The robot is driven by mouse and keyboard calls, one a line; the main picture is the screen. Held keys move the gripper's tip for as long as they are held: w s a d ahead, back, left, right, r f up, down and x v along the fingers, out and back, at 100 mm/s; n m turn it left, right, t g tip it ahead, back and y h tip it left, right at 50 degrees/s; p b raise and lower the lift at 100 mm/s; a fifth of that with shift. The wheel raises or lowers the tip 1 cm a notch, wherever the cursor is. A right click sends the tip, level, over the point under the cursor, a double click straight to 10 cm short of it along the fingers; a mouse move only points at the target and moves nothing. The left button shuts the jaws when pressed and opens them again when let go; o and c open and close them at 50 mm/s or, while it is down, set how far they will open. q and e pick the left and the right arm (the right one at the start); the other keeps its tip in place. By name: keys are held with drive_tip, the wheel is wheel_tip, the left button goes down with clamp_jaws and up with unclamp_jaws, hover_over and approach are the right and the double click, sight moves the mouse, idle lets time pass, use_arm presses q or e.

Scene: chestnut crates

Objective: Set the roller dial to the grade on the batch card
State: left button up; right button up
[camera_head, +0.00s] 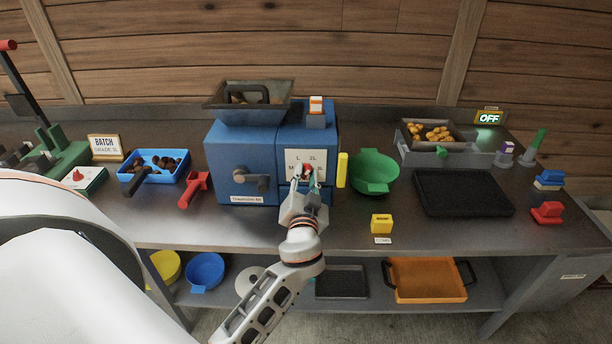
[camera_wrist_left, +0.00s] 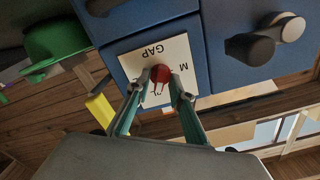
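The roller dial, a red knob (camera_head: 307,168), sits on a white plate (camera_head: 292,157) on the front of the blue machine (camera_head: 226,152). The plate shows M, L and 2L; the rest is covered by my gripper. My left gripper (camera_head: 305,179) is at the dial, a finger on each side. The left wrist view shows the red knob (camera_wrist_left: 160,73) between the fingertips (camera_wrist_left: 160,84), very close to both; whether they press on it I cannot tell. The knob's pointing direction is hidden. The batch card (camera_head: 105,147) at the left seems to read grade 3L. My right gripper is out of view.
A dark crank (camera_head: 250,179) is left of the dial. A yellow lever (camera_head: 342,170) and a green bowl (camera_head: 375,173) are close on its right. A blue tray (camera_head: 153,167), red scoop (camera_head: 195,188), yellow block (camera_head: 381,223) and black mat (camera_head: 462,192) lie on the bench.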

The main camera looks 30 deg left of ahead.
use_arm(q)
clamp_jaws()
drive_tip(key=shift+r+m, duration=0.1)
drive_tip(key=shift+m, duration=0.3)
drive_tip(key=m, duration=0.2)
drive_tip(key=shift+m+p, duration=0.35)
drive_tip(key=shift+m, duration=0.05)
drive_tip(key=m+p, duration=0.1)
drive_tip(key=m, duration=0.2)
drive_tip(key=shift+m, duration=0.3)
drive_tip(key=m+p, duration=0.1)
drive_tip(key=m, duration=0.2)
drive_tip(key=shift+m, duration=0.8)
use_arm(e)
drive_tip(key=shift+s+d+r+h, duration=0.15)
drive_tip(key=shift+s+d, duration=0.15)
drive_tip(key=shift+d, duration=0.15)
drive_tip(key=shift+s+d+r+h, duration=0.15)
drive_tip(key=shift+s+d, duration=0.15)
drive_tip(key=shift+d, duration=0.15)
use_arm(q)
drive_tip(key=shift+w+r, duration=0.1)
